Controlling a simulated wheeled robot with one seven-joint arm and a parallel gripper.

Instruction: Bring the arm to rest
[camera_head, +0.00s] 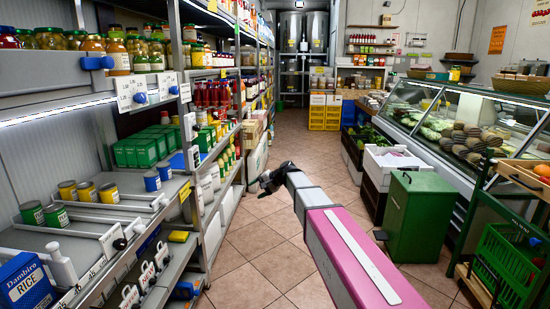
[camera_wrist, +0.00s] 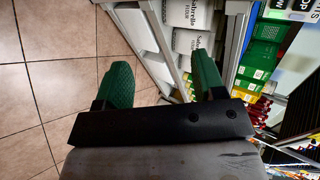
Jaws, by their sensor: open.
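My arm reaches forward over the aisle in the head view, its pink and grey link pointing away from me. My gripper (camera_head: 272,178) is at its far end, small and dark, beside the left shelving. In the wrist view my gripper (camera_wrist: 160,85) shows two green fingers spread wide apart. Nothing is between them but floor and shelf in the background. It touches nothing that I can see.
Stocked shelves (camera_head: 185,140) run along the left. A green cabinet (camera_head: 415,215), a glass display counter (camera_head: 450,115) and a green crate (camera_head: 508,262) stand on the right. Yellow crates (camera_head: 325,115) are at the back. The tiled aisle (camera_head: 255,238) is clear.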

